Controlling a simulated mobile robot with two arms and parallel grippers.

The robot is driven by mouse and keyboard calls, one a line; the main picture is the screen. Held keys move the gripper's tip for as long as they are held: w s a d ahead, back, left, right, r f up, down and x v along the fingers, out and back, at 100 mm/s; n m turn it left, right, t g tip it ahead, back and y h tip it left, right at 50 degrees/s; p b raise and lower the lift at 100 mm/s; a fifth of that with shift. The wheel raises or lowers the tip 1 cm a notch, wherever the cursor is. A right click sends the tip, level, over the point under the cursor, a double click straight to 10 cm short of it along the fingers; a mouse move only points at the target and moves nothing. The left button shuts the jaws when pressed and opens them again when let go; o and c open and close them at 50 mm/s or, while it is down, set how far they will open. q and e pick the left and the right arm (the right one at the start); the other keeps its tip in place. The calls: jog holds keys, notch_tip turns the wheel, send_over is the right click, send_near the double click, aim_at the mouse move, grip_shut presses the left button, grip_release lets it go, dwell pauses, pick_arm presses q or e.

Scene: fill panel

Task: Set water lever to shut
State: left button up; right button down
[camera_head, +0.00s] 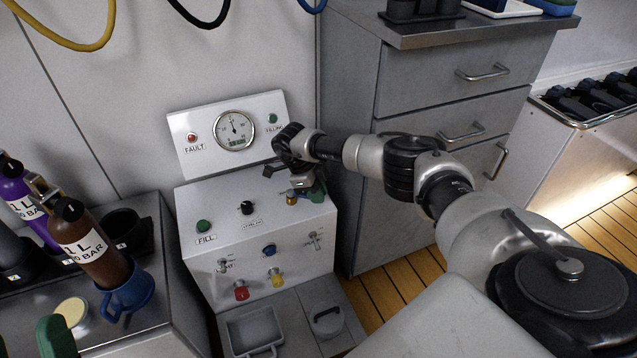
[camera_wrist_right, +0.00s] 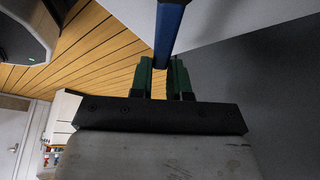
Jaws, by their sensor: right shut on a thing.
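The grey fill panel (camera_head: 262,232) stands against the wall in the head view. My right gripper (camera_head: 316,189) reaches over the right end of its sloping top, with green fingertips there. In the right wrist view the green fingers (camera_wrist_right: 171,80) are close together, shut on a blue bar-like lever (camera_wrist_right: 171,30). I take this as the water lever; its label and setting cannot be read. In the head view the gripper and wrist hide the lever. A brass fitting (camera_head: 291,198) shows beside the fingertips. Green finger parts of my left gripper (camera_head: 55,337) show at the lower left edge.
The panel has a gauge (camera_head: 234,131), a green FILL button (camera_head: 203,226), a black knob (camera_head: 247,208), and red (camera_head: 241,290) and yellow (camera_head: 277,278) fittings. A drawer cabinet (camera_head: 440,90) stands right.

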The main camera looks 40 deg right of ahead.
jog(key=a+m+p, duration=0.1)
jog(key=m, duration=0.1)
jog(key=s+a+m+y+p, duration=0.1)
jog(key=shift+a+r+m+g, duration=0.15)
jog(key=shift+r+m+g, duration=0.05)
jog(key=shift+m+g, duration=0.2)
jog(key=a+m+y+p, duration=0.1)
jog(key=m, duration=0.1)
jog(key=a+m+y+p, duration=0.1)
jog(key=a+m+p, duration=0.1)
jog(key=m, duration=0.1)
jog(key=shift+s+a+f, duration=0.1)
jog(key=shift+s+a, duration=0.1)
pick_arm(q)
jog(key=s+a+f+g+y, duration=0.1)
jog(key=a+f+g+y, duration=0.2)
jog(key=f+g, duration=1.2)
jog(key=shift+s+a+f+n+y, duration=0.2)
jog(key=shift+s+n+y, duration=0.15)
jog(key=shift+y, duration=0.65)
pick_arm(e)
jog(key=shift+w+a+m+y, duration=0.1)
jog(key=shift+a+m+y, duration=0.35)
jog(key=shift+m, duration=0.35)
jog(key=shift+d, duration=0.1)
jog(key=c, duration=1.1)
grip_release()
jog(key=shift+f, duration=0.1)
